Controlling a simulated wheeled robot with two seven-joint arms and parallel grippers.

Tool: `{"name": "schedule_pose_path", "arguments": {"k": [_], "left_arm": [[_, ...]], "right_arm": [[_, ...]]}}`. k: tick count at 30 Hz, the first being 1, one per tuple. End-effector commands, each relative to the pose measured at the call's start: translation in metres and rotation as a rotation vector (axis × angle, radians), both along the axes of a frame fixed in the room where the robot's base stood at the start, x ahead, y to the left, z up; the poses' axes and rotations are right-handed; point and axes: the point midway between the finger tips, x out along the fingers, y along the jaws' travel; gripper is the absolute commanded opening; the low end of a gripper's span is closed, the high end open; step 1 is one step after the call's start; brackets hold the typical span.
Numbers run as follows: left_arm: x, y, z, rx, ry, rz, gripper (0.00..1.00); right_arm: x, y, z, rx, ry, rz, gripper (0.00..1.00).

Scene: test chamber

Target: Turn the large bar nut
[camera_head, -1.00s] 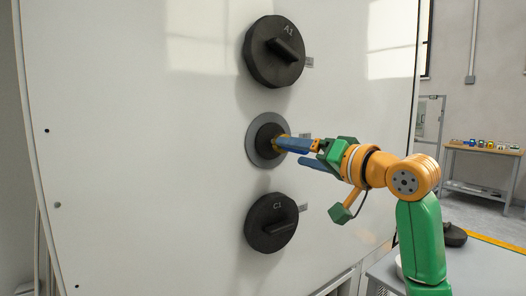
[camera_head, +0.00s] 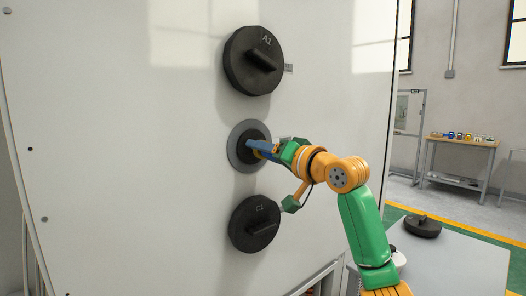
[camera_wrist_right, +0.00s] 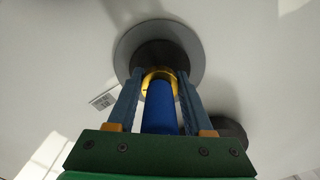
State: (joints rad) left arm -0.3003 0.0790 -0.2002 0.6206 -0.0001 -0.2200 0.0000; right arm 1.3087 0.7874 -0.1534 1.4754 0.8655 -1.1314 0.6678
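A blue cylinder (camera_wrist_right: 160,108) with a yellow ring (camera_wrist_right: 158,78) at its far end sits against the dark round centre of a grey disc on the wall (camera_head: 236,158). The disc also shows in the right wrist view (camera_wrist_right: 195,45). It lies between two large black round caps with raised bars, A1 (camera_head: 240,68) and C1 (camera_head: 243,232). My right gripper (camera_head: 256,147) is at the disc. In the right wrist view its two fingers (camera_wrist_right: 160,74) stand apart, one each side of the cylinder, with gaps visible. Contact at the ring is unclear. My left gripper is out of view.
A loose black cap (camera_head: 423,229) lies on a grey table (camera_head: 455,265) at the right. A bench (camera_head: 460,143) with small coloured items stands at the back right. The white panel (camera_head: 130,150) left of the caps is clear.

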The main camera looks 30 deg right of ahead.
Motion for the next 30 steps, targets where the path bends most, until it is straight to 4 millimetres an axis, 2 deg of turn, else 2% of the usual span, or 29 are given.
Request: {"name": "schedule_pose_path", "arguments": {"k": [8,14,30], "left_arm": [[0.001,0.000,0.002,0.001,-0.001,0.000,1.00],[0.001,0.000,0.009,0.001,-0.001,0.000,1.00],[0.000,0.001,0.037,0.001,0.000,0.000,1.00]], "right_arm": [[0.000,0.000,0.001,-0.026,-0.002,0.000,0.00],[0.000,0.000,0.002,-0.125,-0.010,0.000,0.00],[0.000,-0.002,0.003,-0.619,-0.048,-0.001,0.00]]}}
